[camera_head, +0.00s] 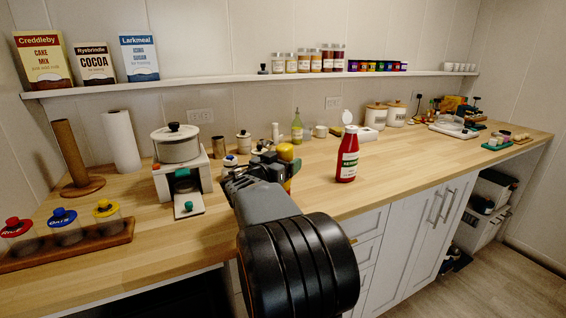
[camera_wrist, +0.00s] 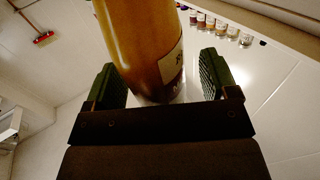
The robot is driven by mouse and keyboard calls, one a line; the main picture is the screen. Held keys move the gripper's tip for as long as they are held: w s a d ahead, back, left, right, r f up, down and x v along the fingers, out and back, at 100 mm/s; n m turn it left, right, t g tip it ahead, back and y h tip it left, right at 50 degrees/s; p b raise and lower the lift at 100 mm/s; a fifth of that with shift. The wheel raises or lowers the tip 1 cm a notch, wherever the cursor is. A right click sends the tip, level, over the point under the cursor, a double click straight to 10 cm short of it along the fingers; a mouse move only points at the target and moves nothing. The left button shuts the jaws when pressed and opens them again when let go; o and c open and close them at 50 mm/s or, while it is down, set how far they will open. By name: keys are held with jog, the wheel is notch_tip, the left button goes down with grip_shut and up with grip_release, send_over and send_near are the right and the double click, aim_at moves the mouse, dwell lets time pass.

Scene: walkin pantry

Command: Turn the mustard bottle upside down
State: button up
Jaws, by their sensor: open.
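The mustard bottle (camera_head: 285,152), yellow with a pale label, is by the counter's front edge, partly hidden behind my gripper (camera_head: 266,166). In the wrist view the bottle (camera_wrist: 143,45) looms large between the two green fingers of my gripper (camera_wrist: 162,80). The fingers are open, with a gap showing between the bottle and the right finger. The left finger is close to the bottle; I cannot tell if it touches. The bottle's ends are cut off or hidden, so I cannot tell which end is up.
A red ketchup bottle (camera_head: 347,155) stands upright to the right on the wooden counter (camera_head: 420,160). A white stand with a pot (camera_head: 176,143) is to the left. Small jars, a green bottle (camera_head: 297,127) and white canisters (camera_head: 397,114) stand behind.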

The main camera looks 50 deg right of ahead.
jog(key=shift+a+f, duration=0.1)
jog(key=shift+f, duration=0.75)
jog(key=shift+a, duration=0.2)
jog(key=s+a+b, duration=0.1)
jog(key=a, duration=1.2)
jog(key=shift+s+r, duration=0.3)
jog(key=shift+r, duration=0.15)
